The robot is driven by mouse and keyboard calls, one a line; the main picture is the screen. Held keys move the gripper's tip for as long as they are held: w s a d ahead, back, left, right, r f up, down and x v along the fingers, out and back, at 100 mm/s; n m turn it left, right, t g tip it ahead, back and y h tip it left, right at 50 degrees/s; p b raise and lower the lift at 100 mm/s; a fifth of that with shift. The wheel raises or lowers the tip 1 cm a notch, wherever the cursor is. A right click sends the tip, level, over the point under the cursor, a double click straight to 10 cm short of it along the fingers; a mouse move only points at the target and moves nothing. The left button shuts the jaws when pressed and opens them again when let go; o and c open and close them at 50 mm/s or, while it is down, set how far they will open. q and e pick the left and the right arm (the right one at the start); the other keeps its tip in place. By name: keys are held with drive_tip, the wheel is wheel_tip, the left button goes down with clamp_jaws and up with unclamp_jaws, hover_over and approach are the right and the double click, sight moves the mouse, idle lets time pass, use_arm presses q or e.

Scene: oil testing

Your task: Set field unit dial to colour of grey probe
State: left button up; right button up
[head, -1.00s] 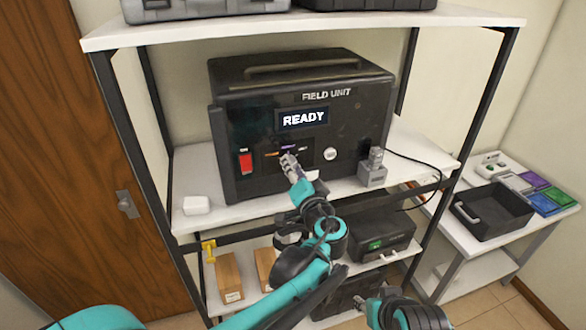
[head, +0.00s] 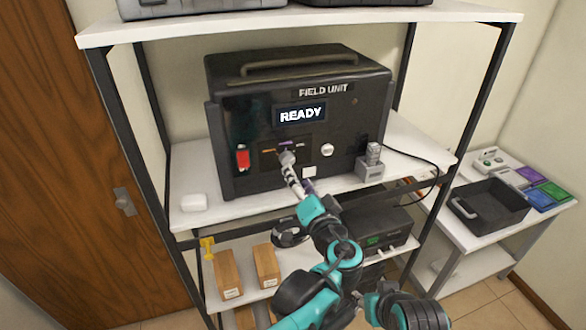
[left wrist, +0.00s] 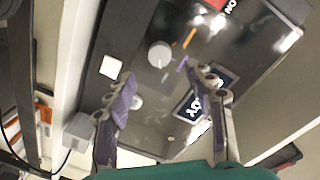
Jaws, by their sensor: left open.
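The field unit (head: 240,120) is a black box on the middle shelf, its screen (head: 301,114) reading READY. Its round grey dial (head: 287,158) sits below coloured marks; the orange mark (left wrist: 190,38) and purple mark (left wrist: 183,63) show in the left wrist view. There the dial (left wrist: 160,54) has a pale pointer line; which mark it faces is unclear. My left gripper (head: 299,174) is open just in front of the dial. Its fingertips (left wrist: 165,85) are apart with nothing between them. A grey probe-like piece (head: 374,152) stands in a grey block right of the unit.
A red switch (head: 242,156) and a white round knob (head: 327,150) flank the dial. A white box (head: 194,201) lies left on the shelf. The side table holds a black tray (head: 490,207) and coloured pads. Wooden blocks (head: 228,273) stand on the lower shelf.

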use_arm(q)
drive_tip(key=v, duration=0.5)
idle(0.3)
drive_tip(key=s+a+f+n+g+b, duration=0.2)
drive_tip(key=a+f+g+b, duration=0.1)
drive_tip(key=a+f, duration=0.55)
drive_tip(key=s+a+f+n+g+b, duration=0.1)
drive_tip(key=s+a+f+g+b, duration=0.25)
drive_tip(key=a+f, duration=0.5)
drive_tip(key=s+a+f+n+g+h+b, duration=0.3)
drive_tip(key=s+a+f+h+b, duration=0.1)
drive_tip(key=s+f, duration=0.6)
wheel_tip(320, 180, down, 3)
drive_tip(key=shift+s+a+r+n+h+b, duration=0.1)
drive_tip(key=shift+s+a+n+h+b, duration=0.25)
drive_tip(key=shift+b, duration=0.9)
drive_tip(key=shift+d, duration=0.15)
